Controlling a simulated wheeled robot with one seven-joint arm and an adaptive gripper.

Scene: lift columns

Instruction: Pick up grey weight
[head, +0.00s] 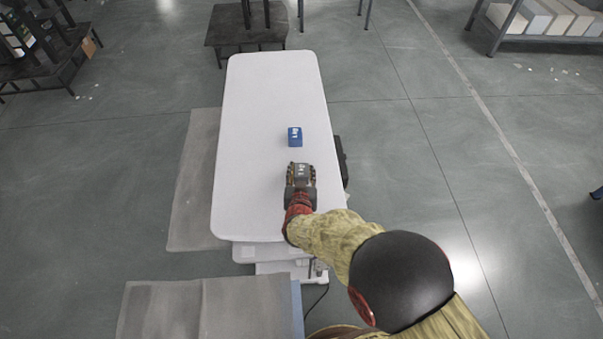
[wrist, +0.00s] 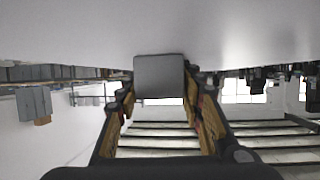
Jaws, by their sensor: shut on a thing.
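The grey weight (wrist: 159,77) is a small block between the fingertips of my gripper in the wrist view. My gripper (wrist: 160,95) is shut on it, with one finger on each side. In the head view my gripper (head: 300,172) is over the white table, right of its middle line and toward the near end. There the weight is hard to tell apart from the dark fingers. I cannot tell whether the weight touches the tabletop or is clear of it.
A blue block (head: 295,137) with white marks stands on the white table (head: 265,85) just beyond my gripper. The table is otherwise bare. A dark low table (head: 228,36) stands past its far end, and a shelf (head: 550,38) is at the far right.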

